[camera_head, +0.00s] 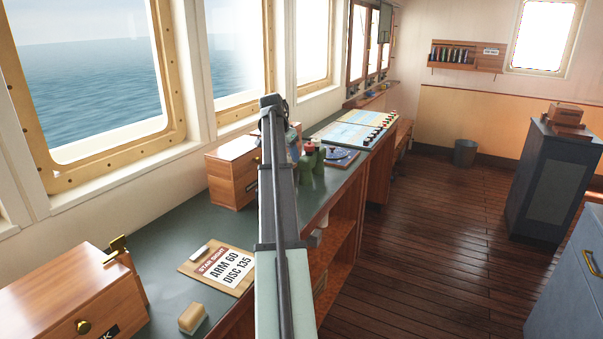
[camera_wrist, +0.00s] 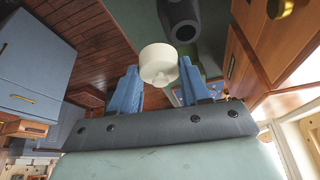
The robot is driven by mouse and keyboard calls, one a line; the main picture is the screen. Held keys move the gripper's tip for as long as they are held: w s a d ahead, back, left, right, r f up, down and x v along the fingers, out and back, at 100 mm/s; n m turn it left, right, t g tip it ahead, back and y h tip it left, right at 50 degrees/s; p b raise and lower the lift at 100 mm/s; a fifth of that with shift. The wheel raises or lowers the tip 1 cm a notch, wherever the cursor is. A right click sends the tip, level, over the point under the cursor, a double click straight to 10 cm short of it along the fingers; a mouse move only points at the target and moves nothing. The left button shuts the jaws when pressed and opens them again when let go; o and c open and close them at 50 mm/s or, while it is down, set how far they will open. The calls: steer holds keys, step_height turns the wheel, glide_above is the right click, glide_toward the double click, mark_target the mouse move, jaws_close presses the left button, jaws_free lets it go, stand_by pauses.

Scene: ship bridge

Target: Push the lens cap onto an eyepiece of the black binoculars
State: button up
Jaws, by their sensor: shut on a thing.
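In the wrist view my gripper (camera_wrist: 160,76) has its two blue fingers around a white, short, round piece (camera_wrist: 159,57), which looks like the lens cap. Beyond it, at the top of that view, a black tube with a round end (camera_wrist: 181,22) lies over the green counter; it looks like part of the black binoculars. The white piece and the tube appear apart, though the depth between them is hard to judge. In the head view my arm stands in front of the counter's middle and hides most of this area, so the cap and the black binoculars cannot be made out.
The green counter (camera_head: 190,225) runs below the windows. On it are a wooden box (camera_head: 232,172), a sign board (camera_head: 218,266), a tan block (camera_head: 193,318), a nearer wooden box (camera_head: 75,300), green bottle-like objects (camera_head: 318,166) and a chart (camera_head: 352,131).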

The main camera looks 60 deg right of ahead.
steer(key=w+r, duration=0.1)
steer(key=r, duration=0.1)
steer(key=w+a+r, duration=0.1)
steer(key=w+r, duration=0.1)
steer(key=shift+w+r, duration=0.15)
steer(key=shift+w, duration=0.15)
steer(key=shift+f, duration=2.65)
steer(key=shift+f, duration=0.9)
stand_by(0.3)
steer(key=o, duration=1.5)
steer(key=shift+r, duration=0.1)
steer(key=shift+r, duration=3.45)
